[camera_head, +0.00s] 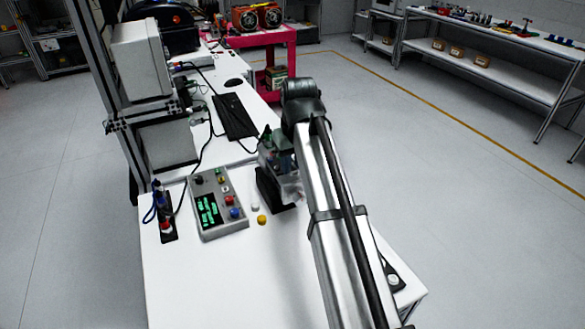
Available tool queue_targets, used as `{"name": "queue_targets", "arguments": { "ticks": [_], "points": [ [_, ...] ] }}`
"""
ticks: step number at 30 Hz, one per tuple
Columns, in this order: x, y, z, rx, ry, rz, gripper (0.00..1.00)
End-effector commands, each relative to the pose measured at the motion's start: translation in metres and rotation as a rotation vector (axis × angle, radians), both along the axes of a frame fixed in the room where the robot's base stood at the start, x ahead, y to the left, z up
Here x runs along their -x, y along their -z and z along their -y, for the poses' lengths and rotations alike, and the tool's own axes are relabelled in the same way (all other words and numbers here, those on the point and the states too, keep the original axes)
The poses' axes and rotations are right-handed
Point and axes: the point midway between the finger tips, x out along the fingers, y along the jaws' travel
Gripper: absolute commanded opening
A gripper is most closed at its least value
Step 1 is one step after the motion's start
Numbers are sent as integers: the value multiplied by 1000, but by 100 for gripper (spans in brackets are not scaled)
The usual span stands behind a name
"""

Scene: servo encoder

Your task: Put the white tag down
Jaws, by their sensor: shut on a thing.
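My gripper (289,190) is low over the white table, right of the grey control box, and partly hidden by my arm. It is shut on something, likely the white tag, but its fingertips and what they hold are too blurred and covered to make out. A black upright block (268,190) stands just left of my gripper; I cannot tell whether they touch. A small white round piece (255,206) and a yellow round piece (262,220) lie on the table between the control box and my gripper.
The grey control box (218,205) has green displays and coloured buttons. A dark rack with coloured-handled tools (166,218) is at its left. A keyboard (235,115) and cables lie farther back. The table front (220,285) is clear. A black holder (392,272) is at the right edge.

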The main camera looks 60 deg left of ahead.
Motion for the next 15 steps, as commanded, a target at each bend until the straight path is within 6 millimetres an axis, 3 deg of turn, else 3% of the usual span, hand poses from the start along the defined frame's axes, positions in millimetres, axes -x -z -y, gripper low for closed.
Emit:
{"name": "queue_targets", "arguments": {
  "ticks": [4,15],
  "points": [
    [0,18,1,0,0,0,0],
    [0,20,0,0,0,0,0]
  ]
}}
